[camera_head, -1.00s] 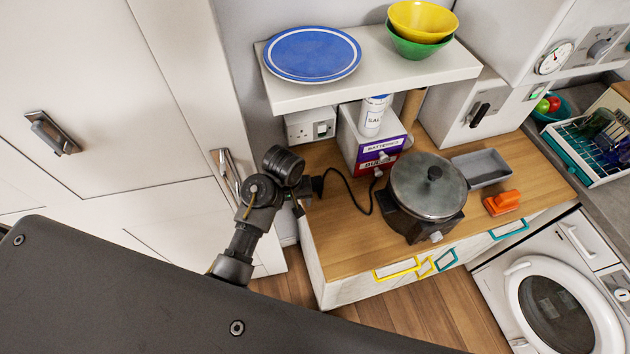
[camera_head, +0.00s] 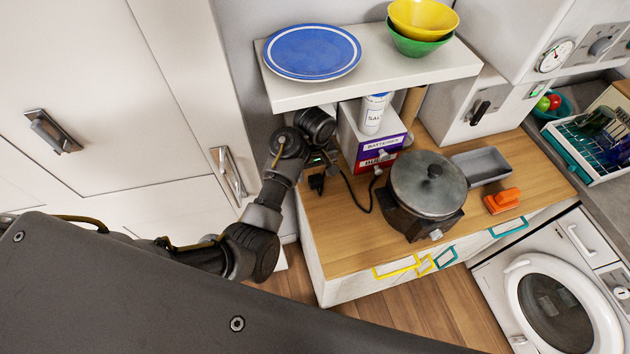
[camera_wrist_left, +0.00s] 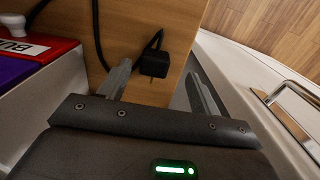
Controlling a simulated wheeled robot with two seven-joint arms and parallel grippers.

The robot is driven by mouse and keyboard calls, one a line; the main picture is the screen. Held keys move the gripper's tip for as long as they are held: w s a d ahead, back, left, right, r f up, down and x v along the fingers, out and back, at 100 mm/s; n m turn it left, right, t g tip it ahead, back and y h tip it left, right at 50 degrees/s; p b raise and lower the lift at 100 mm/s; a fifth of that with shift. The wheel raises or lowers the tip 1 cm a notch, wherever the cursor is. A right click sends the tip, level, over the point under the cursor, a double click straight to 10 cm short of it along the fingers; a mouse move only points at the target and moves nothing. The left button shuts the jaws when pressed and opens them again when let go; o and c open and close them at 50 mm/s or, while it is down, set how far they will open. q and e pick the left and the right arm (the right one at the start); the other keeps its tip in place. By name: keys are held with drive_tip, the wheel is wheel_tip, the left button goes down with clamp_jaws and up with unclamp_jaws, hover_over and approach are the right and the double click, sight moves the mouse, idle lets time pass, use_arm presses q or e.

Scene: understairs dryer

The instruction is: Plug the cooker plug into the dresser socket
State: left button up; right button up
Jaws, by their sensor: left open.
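The black cooker plug (camera_head: 317,184) lies on the wooden dresser top near its left end, with its black cord running to the cooker (camera_head: 428,190). In the left wrist view the plug (camera_wrist_left: 154,63) shows between my two open fingers, pins toward the gripper. My left gripper (camera_wrist_left: 158,78) is open and empty; I cannot tell its height over the plug. In the head view its fingers are mostly hidden by my wrist. The dresser socket on the back wall below the shelf is hidden behind my left arm now. My right gripper is not in view.
A shelf (camera_head: 375,75) with a blue plate and bowls overhangs the dresser's back. A purple and red drawer box (camera_head: 372,150) with a salt canister stands just right of my gripper. A grey tray (camera_head: 480,165) and an orange object (camera_head: 502,201) lie right of the cooker.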

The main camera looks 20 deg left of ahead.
sight(316, 180)
use_arm(q)
drive_tip(key=shift+f+p, duration=0.3)
drive_tip(key=shift+f, duration=0.05)
drive_tip(key=f, duration=0.3)
drive_tip(key=f+p, duration=0.1)
drive_tip(key=shift+w+d+f, duration=0.15)
drive_tip(key=shift+w, duration=0.1)
drive_tip(key=c, duration=1.1)
drive_tip(key=shift+r, duration=0.65)
wheel_tip(316, 180, up, 2)
drive_tip(key=shift+r, duration=0.1)
drive_tip(key=s+a, duration=0.1)
drive_tip(key=s, duration=0.5)
drive_tip(key=s+a, duration=0.1)
drive_tip(key=s, duration=0.4)
drive_tip(key=s+a, duration=0.2)
drive_tip(key=s, duration=0.4)
drive_tip(key=shift+s, duration=0.35)
